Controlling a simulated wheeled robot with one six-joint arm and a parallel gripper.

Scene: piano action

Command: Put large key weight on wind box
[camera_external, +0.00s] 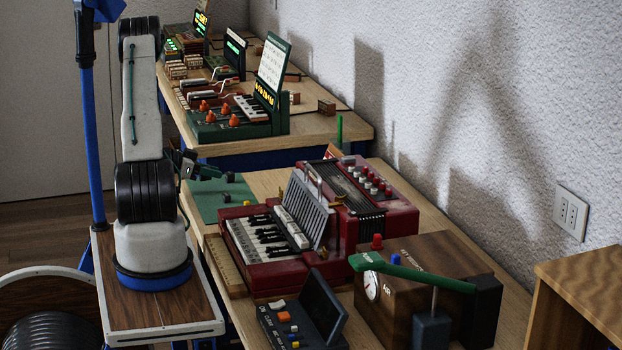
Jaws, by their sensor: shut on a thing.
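My gripper (220,178) reaches over the green mat (208,208) at the left of the near table. It is shut on a small dark block (229,177), which looks like the large key weight. The fingers are small and dark here, and the height of the block above the mat is hard to judge. The wind box (428,262) is a brown wooden box with a round gauge and the word AIR, at the front right of the table. A green bar on a post crosses in front of it.
A red accordion-like keyboard (262,240) with a raised grey panel stands between the mat and the wind box. A dark control console (300,318) sits in front. A second table behind holds several devices.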

